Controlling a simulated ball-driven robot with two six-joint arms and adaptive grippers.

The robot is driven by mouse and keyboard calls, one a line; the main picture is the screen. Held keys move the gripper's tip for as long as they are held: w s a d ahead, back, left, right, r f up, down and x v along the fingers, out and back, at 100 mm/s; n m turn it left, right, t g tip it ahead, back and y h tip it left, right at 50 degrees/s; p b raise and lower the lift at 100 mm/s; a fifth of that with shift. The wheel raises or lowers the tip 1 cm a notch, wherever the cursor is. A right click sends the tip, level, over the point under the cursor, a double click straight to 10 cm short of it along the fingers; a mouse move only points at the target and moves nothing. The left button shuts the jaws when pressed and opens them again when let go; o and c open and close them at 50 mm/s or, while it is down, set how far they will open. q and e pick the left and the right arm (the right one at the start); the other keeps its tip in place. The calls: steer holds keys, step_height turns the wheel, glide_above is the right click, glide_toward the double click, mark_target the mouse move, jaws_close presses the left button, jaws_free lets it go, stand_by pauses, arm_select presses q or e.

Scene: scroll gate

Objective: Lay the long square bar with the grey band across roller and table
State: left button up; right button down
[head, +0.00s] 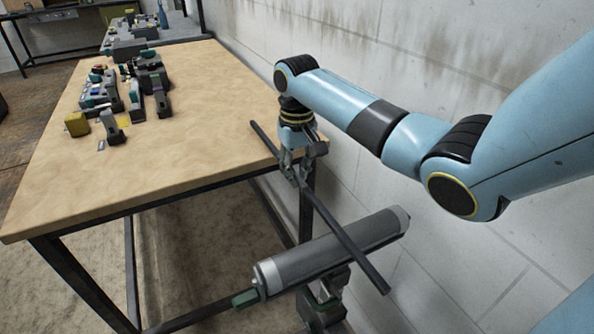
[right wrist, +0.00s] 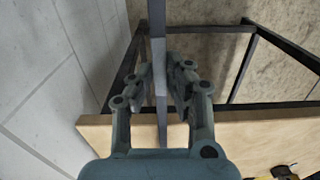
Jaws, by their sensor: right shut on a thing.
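The long dark square bar (head: 340,233) runs slantwise from above the table's right edge, across over the roller (head: 330,250), with its near end past the roller. My right gripper (head: 291,168) is shut on the bar between table and roller. In the right wrist view the bar (right wrist: 157,22) passes between the fingers (right wrist: 161,88), and a lighter grey stretch shows there. I cannot tell whether the bar touches roller or table. The wooden table (head: 190,130) lies left of the gripper; its edge also shows in the wrist view (right wrist: 255,128). My left gripper is not in view.
The roller sits on a dark stand (head: 322,305). A block wall (head: 400,60) stands close on the right. Several small machines and blocks (head: 110,90) and a yellow block (head: 77,124) stand on the table's left part. The tabletop's middle is clear.

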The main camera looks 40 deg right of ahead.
steer(key=shift+f, duration=0.1)
steer(key=c, duration=1.2)
jaws_free()
steer(key=shift+f, duration=0.1)
step_height(320, 180, up, 12)
steer(key=shift+r, duration=0.1)
